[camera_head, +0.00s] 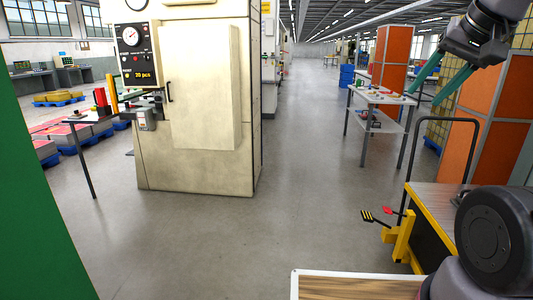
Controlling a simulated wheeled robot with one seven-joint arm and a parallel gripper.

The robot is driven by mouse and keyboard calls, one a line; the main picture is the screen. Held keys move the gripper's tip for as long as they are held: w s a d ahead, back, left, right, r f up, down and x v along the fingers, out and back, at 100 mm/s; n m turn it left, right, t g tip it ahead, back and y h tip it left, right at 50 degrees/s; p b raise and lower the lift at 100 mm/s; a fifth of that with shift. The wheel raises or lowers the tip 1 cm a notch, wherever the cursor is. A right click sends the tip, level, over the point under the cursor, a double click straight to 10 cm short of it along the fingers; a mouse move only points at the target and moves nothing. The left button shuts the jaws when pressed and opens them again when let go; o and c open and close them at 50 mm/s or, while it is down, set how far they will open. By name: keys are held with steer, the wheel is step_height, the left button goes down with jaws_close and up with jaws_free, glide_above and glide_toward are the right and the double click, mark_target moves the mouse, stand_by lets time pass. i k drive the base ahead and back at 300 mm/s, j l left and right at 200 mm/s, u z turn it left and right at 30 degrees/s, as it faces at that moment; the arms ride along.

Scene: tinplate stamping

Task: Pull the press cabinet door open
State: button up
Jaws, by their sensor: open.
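The press cabinet (195,182) is a large cream metal block left of the middle. Its door (201,90) is a raised upright panel on the front and looks shut. A dark vertical handle (169,92) sits at the door's left edge. My gripper (437,90) is at the upper right, with two teal fingers spread apart and nothing between them. It is far to the right of the door and touches nothing that I can see.
A gauge panel (133,52) and a small side table (85,118) are left of the door. A shelf table (378,98) and orange cabinets (497,115) stand right. A yellow-framed cart (428,210) and a wood-topped surface (350,288) are near me. The middle floor is clear.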

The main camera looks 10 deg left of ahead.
mark_target(195, 61)
steer(key=i+u, duration=0.25)
steer(key=i, duration=0.25)
steer(key=i+u, duration=0.25)
steer(key=i, duration=0.3)
steer(key=i+l+u, duration=0.1)
steer(key=i+u, duration=0.15)
steer(key=i, duration=0.25)
steer(key=i+l+u, duration=0.25)
steer(key=i, duration=0.25)
steer(key=i+j+u, duration=0.15)
steer(key=i+u, duration=0.15)
steer(key=i, duration=0.4)
steer(key=i+u, duration=0.35)
steer(key=i, duration=0.35)
steer(key=i+j+z, duration=0.25)
steer(key=i, duration=0.25)
steer(key=i+j+z, duration=0.2)
steer(key=i, duration=0.3)
